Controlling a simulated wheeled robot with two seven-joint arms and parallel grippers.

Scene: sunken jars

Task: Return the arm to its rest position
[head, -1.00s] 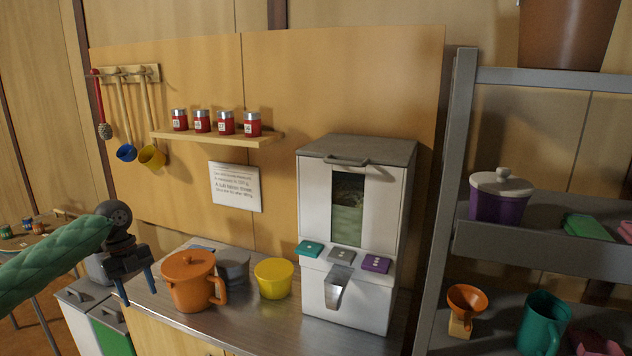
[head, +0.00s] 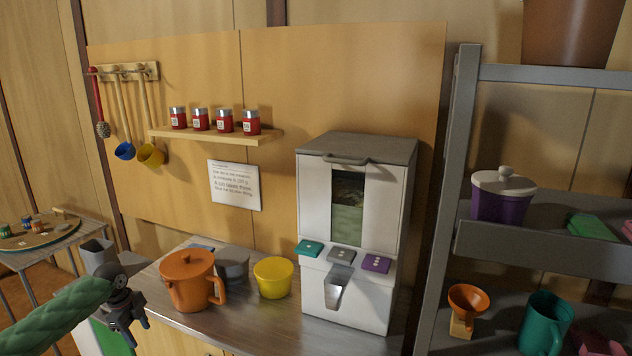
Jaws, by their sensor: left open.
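My left arm comes in from the lower left in a green quilted sleeve. Its gripper (head: 132,334) is open and empty. It hangs in front of the counter's left end, to the left of and below the orange lidded jug (head: 192,284), apart from it. My right gripper is not in view.
A metal counter (head: 250,330) holds the jug, a grey pot (head: 233,264), a yellow bowl (head: 273,278) and a white dispenser (head: 345,230). A grey shelf unit (head: 462,150) stands at right. A small table with a round board (head: 40,238) is at far left.

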